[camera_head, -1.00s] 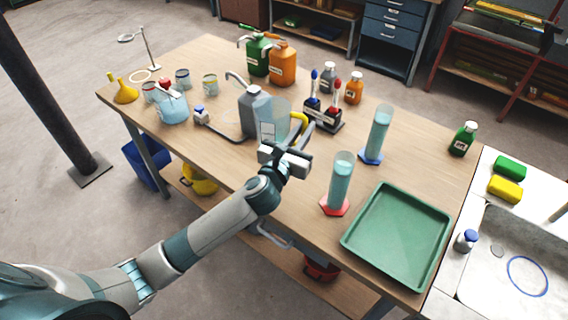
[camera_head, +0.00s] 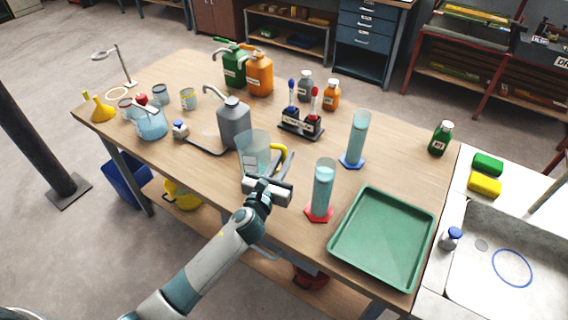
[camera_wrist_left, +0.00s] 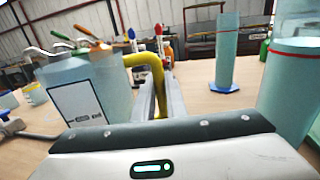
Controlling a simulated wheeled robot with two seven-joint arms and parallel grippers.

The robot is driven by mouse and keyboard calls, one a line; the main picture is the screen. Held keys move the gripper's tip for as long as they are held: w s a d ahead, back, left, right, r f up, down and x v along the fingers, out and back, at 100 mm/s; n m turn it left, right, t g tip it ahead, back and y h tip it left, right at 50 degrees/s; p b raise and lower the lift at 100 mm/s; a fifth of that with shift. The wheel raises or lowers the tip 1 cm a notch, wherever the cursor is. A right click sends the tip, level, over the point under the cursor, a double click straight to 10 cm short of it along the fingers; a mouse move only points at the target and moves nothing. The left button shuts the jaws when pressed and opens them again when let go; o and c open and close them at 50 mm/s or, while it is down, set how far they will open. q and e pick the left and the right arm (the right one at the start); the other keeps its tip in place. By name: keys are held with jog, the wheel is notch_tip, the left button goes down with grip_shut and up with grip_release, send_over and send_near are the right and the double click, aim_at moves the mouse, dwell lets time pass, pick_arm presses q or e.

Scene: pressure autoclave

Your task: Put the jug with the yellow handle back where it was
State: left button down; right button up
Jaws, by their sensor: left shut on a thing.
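The clear jug with the yellow handle (camera_head: 253,150) is at the middle front of the table, upright, with a label on its side. Its yellow handle arches to the right. My left gripper (camera_head: 270,178) is at the handle and shut on it. In the left wrist view the jug (camera_wrist_left: 88,95) fills the left side, and the yellow handle (camera_wrist_left: 150,75) runs down to the gripper, whose fingertips are largely hidden behind its body. I cannot tell whether the jug's base touches the table. My right gripper is not in view.
A cylinder with a red base (camera_head: 322,190) stands close right of my gripper. A blue-based cylinder (camera_head: 356,140) is behind it. A grey canister (camera_head: 234,124) stands behind the jug, and a marker stand (camera_head: 301,124) behind right. A green tray (camera_head: 384,236) lies at the right.

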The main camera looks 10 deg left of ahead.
pick_arm(q)
notch_tip(320, 180, down, 2)
dwell(0.4)
jog(key=shift+f, duration=0.15)
jog(key=c, duration=1.8)
grip_release()
jog(key=s, duration=0.3)
jog(key=s+a+b, duration=0.1)
jog(key=s, duration=0.3)
jog(key=s+b, duration=0.1)
jog(key=s, duration=0.2)
jog(key=shift+s+a, duration=0.2)
jog(key=shift+a, duration=0.1)
jog(key=shift+s+a+r, duration=0.15)
jog(key=shift+s+r, duration=0.05)
jog(key=shift+s, duration=0.55)
